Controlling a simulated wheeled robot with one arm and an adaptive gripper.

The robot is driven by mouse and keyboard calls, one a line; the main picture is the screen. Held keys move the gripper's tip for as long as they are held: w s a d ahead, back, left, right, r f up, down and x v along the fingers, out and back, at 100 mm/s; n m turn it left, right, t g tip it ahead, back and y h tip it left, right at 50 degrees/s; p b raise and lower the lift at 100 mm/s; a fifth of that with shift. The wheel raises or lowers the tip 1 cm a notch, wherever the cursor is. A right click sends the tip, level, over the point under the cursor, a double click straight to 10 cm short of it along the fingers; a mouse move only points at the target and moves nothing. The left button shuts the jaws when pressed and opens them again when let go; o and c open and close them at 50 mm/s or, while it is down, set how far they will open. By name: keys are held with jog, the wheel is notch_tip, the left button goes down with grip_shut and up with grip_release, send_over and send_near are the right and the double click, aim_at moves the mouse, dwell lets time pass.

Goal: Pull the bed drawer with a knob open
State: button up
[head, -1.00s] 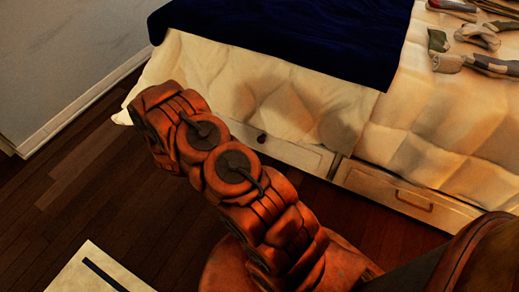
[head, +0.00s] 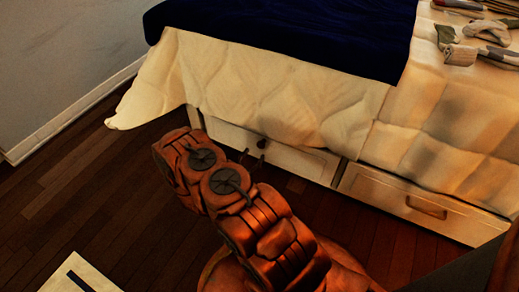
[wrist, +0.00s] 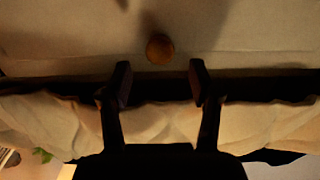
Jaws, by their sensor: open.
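The drawer with a knob (head: 300,160) is the left one under the bed; its pale front looks closed in the head view. Its round knob (head: 262,144) shows just below the hanging cover. In the wrist view the knob (wrist: 160,48) is brownish and sits beyond the fingertips, about centred between them. My gripper (head: 253,158) is at the knob's lower left in the head view, partly hidden by my arm. In the wrist view my gripper (wrist: 160,82) is open, with nothing between its fingers. The knob looks apart from both fingers.
A second drawer (head: 385,196) with a bar handle (head: 426,207) is to the right. The cream bedspread (head: 290,100) hangs over the drawer tops. A dark blue blanket (head: 300,30) and clothes (head: 460,50) lie on the bed.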

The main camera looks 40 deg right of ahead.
aim_at(260, 147)
jog(key=shift+b+x, duration=1)
jog(key=shift+x, duration=1.8)
grip_shut()
